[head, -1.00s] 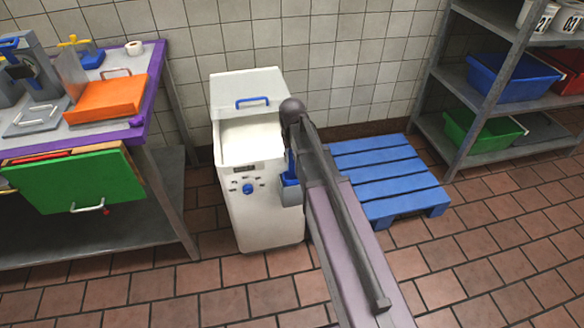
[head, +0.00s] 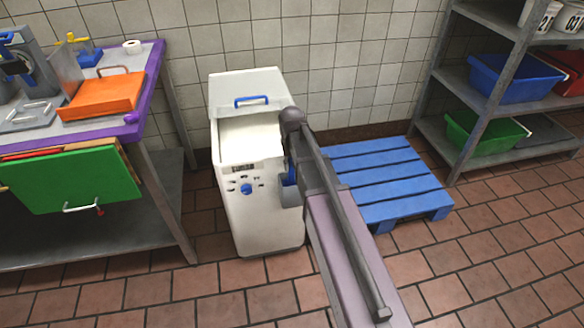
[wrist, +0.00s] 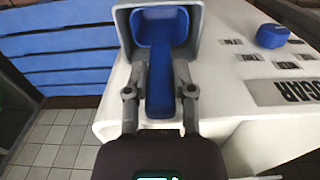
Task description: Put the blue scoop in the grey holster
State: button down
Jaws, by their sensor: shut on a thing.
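The blue scoop (wrist: 160,85) is in my gripper (wrist: 160,108), with its handle between the two fingers. Its bowl lies within the walls of the grey holster (wrist: 197,20) in the wrist view. I cannot tell how deep it sits. The holster (head: 289,196) is on the right side of the white bin (head: 265,215) in the head view, just left of my arm. A little of the scoop (head: 291,178) shows there above the holster. My gripper is largely hidden behind my arm in the head view.
The bin has a blue knob (wrist: 272,36) and a lid with a blue handle (head: 252,101). A blue pallet (head: 385,175) lies right of the bin. A purple-edged table (head: 140,125) stands left, and a shelf rack (head: 470,120) stands right. Tiled floor is clear in front.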

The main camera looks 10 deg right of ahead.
jog(key=shift+f, duration=0.1)
jog(key=shift+c, duration=2.3)
grip_release()
notch_tip(320, 180, up, 12)
jog(key=p, duration=1.2)
jog(key=s, duration=1.6)
